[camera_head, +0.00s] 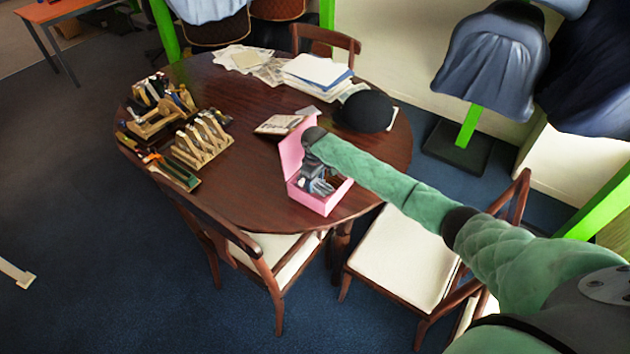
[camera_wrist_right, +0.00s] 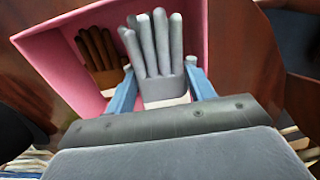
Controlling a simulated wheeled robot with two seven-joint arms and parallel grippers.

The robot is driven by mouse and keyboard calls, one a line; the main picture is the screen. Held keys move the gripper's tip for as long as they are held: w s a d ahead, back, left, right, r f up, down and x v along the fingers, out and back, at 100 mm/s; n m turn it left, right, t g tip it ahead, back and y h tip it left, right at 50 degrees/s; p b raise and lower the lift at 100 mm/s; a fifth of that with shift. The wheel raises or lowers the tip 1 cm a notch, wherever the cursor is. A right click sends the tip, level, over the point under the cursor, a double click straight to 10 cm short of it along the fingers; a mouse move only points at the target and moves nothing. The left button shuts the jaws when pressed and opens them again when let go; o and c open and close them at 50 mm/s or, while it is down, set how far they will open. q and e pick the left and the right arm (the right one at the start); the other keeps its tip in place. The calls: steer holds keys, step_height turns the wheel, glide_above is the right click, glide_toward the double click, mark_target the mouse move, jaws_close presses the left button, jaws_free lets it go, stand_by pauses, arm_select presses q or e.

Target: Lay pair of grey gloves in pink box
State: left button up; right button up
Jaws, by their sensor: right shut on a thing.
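The pink box (camera_head: 318,203) stands open on the round wooden table, near its front right edge, with its lid raised at the left. It also shows in the wrist view (camera_wrist_right: 62,62). My right gripper (camera_head: 320,186) is at the box opening, partly hidden by my own arm. In the wrist view its blue fingers (camera_wrist_right: 160,88) are shut on the pair of grey gloves (camera_wrist_right: 157,62), whose fingers point away over the box. I cannot tell whether the gloves touch the box floor. My left gripper is out of view.
A brown glove (camera_wrist_right: 97,48) shows at the pink box in the wrist view. A dark riding hat (camera_head: 366,111) and a small book (camera_head: 278,124) lie near the box. Wooden racks (camera_head: 203,142) stand at left, papers (camera_head: 315,72) behind. Chairs (camera_head: 405,255) surround the table.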

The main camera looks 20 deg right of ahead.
steer(key=o, duration=1.3)
steer(key=shift+f, duration=0.1)
steer(key=shift+a, duration=0.1)
steer(key=shift+c, duration=0.4)
